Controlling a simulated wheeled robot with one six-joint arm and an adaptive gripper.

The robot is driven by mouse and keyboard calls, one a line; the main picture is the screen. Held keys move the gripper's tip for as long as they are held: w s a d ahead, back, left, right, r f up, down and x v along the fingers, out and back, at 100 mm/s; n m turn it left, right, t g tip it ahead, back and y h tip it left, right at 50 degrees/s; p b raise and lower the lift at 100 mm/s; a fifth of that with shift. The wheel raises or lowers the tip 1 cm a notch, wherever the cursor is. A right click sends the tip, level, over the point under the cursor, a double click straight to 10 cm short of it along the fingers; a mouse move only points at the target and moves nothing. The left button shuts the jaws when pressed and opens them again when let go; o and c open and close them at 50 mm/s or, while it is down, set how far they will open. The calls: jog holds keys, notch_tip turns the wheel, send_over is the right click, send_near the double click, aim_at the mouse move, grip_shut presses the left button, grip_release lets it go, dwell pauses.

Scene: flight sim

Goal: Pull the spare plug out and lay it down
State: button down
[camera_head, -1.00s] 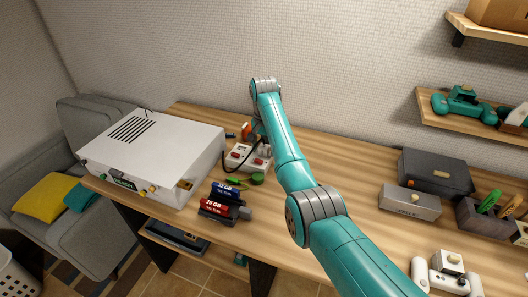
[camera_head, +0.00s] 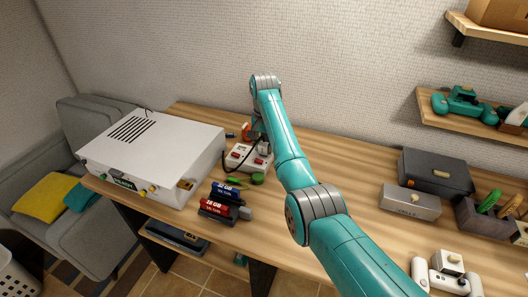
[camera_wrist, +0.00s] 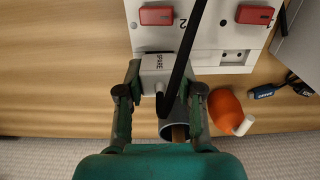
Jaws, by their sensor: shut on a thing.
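A pale grey plug marked SPARE (camera_wrist: 155,67) is between the fingers of my gripper (camera_wrist: 158,92) in the wrist view, and the fingers are shut on it. The white power strip (camera_wrist: 205,57) lies just beyond it, with two red switches and an outlet at the right showing. The plug overlaps the strip's near edge in this view; I cannot tell whether its pins are in a socket. A black cable (camera_wrist: 184,62) crosses in front of the plug. In the head view the strip (camera_head: 239,164) lies right of the white box, and my arm partly hides the gripper.
A large white box (camera_head: 150,150) stands left of the strip. Red and blue cylinders (camera_head: 222,203) and a green item (camera_head: 257,178) lie in front. An orange object (camera_wrist: 226,108) is close beside the gripper.

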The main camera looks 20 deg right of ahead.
aim_at(264, 144)
jog(key=shift+r, duration=2.45)
jog(key=shift+s, duration=0.1)
